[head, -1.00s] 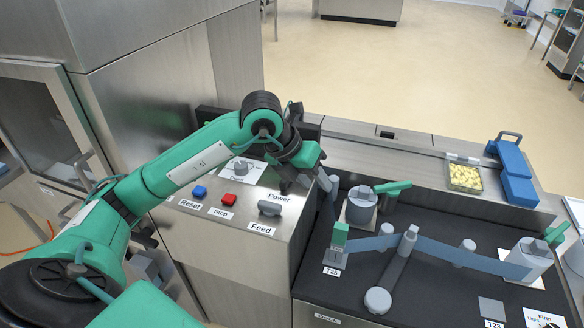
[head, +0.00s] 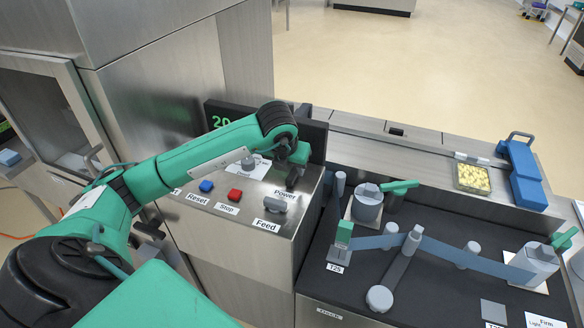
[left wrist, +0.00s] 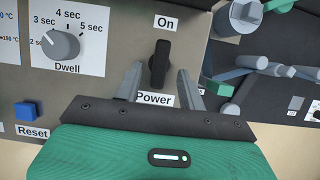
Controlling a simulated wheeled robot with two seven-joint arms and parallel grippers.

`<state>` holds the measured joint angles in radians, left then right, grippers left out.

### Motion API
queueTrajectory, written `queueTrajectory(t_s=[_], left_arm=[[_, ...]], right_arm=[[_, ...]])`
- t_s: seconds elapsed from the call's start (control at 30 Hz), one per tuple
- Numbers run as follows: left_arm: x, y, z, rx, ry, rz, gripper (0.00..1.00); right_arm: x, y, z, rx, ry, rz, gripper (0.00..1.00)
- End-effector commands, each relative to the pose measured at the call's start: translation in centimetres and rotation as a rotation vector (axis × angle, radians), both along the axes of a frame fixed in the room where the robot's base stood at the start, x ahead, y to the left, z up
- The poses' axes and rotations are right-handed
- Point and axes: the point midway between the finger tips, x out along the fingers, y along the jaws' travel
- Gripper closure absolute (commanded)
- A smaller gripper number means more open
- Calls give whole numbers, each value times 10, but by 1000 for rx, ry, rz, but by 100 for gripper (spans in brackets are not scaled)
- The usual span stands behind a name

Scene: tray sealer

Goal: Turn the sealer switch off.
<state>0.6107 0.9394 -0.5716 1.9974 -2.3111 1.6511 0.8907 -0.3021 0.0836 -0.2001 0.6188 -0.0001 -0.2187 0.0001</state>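The power switch (left wrist: 160,65) is a black rotary handle on the steel control panel, between an "On" label above and a "Power" label below. In the left wrist view the handle stands nearly upright, its upper end toward "On". My left gripper (left wrist: 160,82) is open, with one grey finger on each side of the handle's lower part and gaps visible between. In the head view my left gripper (head: 293,181) points down at the panel beside the "Power" label and mostly hides the switch.
The panel also carries a blue Reset button (head: 206,186), a red Stop button (head: 235,195), a grey Feed knob (head: 275,204) and a Dwell knob (left wrist: 57,44). A dark display (head: 222,112) stands behind. Film rollers and a blue film band (head: 440,247) lie to the right.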

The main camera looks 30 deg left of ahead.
Motion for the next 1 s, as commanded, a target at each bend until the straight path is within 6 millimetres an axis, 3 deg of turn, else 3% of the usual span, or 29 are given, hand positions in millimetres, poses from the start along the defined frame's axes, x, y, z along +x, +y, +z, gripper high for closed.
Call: queueTrajectory(t_s=[0.2, 0.57, 0.77, 1.0], left_arm=[[9, 2, -22, 0, 1, 0, 60], [11, 2, -27, 0, 0, -1, 60], [11, 2, -26, 0, 0, -1, 99], [11, 3, -27, 0, -1, -10, 100]], right_arm=[[2, 1, 6, 0, -2, 0, 64], [2, 7, 6, 7, -2, -2, 64], [3, 7, 6, 7, -2, -2, 64], [3, 6, 4, 6, -2, -2, 64]])
